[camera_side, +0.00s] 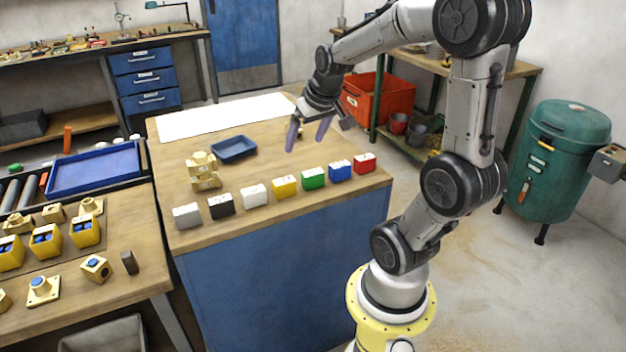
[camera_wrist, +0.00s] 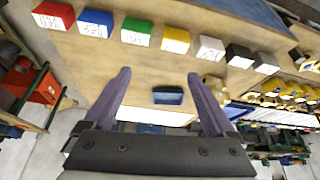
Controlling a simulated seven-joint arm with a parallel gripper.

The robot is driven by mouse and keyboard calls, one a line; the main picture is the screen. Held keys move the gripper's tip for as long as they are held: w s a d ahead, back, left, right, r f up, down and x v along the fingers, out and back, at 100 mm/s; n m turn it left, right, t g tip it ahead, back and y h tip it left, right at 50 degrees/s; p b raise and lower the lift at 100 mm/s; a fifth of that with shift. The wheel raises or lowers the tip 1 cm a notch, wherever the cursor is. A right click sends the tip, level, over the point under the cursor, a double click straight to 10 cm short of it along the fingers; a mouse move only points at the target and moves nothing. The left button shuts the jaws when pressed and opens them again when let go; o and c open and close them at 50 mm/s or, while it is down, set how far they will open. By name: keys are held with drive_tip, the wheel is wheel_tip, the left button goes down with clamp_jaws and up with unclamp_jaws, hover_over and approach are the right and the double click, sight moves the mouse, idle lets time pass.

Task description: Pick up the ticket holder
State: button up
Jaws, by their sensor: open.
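My gripper (camera_side: 307,134) is open and empty above the back right part of the wood-topped bench (camera_side: 240,222). Its two purple fingers also show spread apart in the wrist view (camera_wrist: 158,75). I cannot tell for sure which thing is the ticket holder. A small brass-coloured thing (camera_side: 300,131) shows beside the fingers, partly hidden by them. A stacked brass-coloured piece (camera_side: 204,172) stands on the left of the bench; it also shows in the wrist view (camera_wrist: 213,83), right of the fingers, partly hidden.
Several coloured blocks, from grey (camera_side: 187,215) to red (camera_side: 364,162), line the bench's front edge. A blue tray (camera_side: 234,149) and a white sheet (camera_side: 225,116) lie behind. A side table (camera_side: 125,285) with brass parts stands left. The bench middle is clear.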

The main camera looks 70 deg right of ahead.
sight(315, 174)
drive_tip(key=shift+m+g, duration=0.4)
drive_tip(key=shift+m, duration=0.4)
drive_tip(key=d+f, duration=0.1)
drive_tip(key=f, duration=0.2)
drive_tip(key=d+f, duration=0.2)
drive_tip(key=f, duration=0.1)
drive_tip(key=s+d+f, duration=0.1)
drive_tip(key=d+f, duration=0.1)
drive_tip(key=f, duration=0.1)
drive_tip(key=shift+d+f, duration=0.25)
drive_tip(key=shift+f, duration=0.15)
drive_tip(key=shift+x, duration=2.7)
drive_tip(key=shift+s+a+f, duration=0.1)
drive_tip(key=shift+s+a, duration=0.1)
drive_tip(key=c, duration=1.2)
